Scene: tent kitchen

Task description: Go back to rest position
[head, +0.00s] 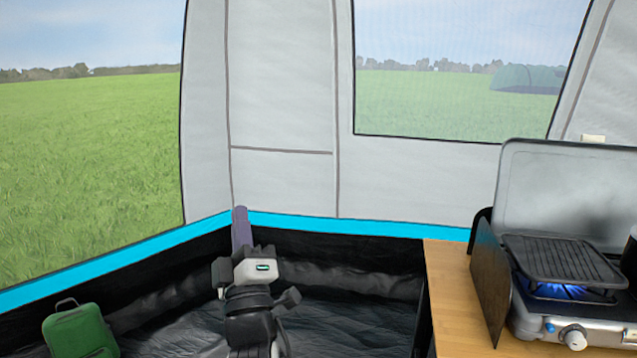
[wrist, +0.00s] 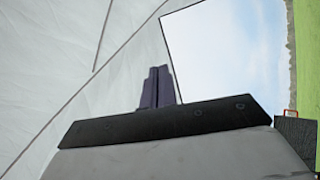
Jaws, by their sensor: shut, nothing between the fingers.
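My gripper (head: 240,216) stands upright in the middle of the head view, above the dark tent floor and in front of the grey tent wall. Its purple-grey fingers are together and hold nothing. In the wrist view the fingers (wrist: 158,86) also show closed against the tent wall and window. My gripper touches nothing that I can see.
A wooden table (head: 449,290) stands at the right with a camping stove (head: 545,325), lit with a blue flame under a black grill pan (head: 560,258). A green container (head: 80,332) sits on the floor at the lower left. The floor around my arm looks clear.

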